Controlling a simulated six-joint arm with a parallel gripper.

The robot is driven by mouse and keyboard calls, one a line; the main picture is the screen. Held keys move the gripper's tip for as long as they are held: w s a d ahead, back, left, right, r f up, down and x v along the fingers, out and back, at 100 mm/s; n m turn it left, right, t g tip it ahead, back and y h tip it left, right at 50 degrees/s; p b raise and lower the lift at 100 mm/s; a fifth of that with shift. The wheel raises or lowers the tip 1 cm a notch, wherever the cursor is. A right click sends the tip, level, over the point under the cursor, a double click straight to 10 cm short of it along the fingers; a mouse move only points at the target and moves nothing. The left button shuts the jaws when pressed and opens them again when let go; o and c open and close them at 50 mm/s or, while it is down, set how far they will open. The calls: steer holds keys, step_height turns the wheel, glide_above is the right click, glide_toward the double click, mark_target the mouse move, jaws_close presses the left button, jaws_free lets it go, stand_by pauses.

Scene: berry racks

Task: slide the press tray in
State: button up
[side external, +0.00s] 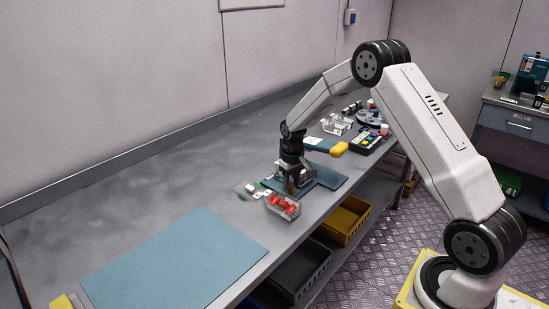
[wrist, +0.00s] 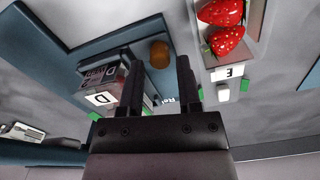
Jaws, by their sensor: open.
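A flat dark blue piece (side external: 328,178), which may be the press tray, lies on the bench under and beside my gripper (side external: 291,189). In the wrist view it shows as a blue border around a paler panel (wrist: 95,15). A rounded orange-brown knob (wrist: 160,54) sits by its blue edge, ahead of my open fingers (wrist: 157,75). I cannot tell whether the knob is between the fingertips or beyond them. A blue unit with a yellow end (side external: 339,149) stands behind my gripper; it may be the press.
A button box (side external: 368,142) is farther back. A light blue mat (side external: 175,262) covers the near bench.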

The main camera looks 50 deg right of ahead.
steer(key=shift+f, duration=0.75)
jaws_close()
stand_by(1.0)
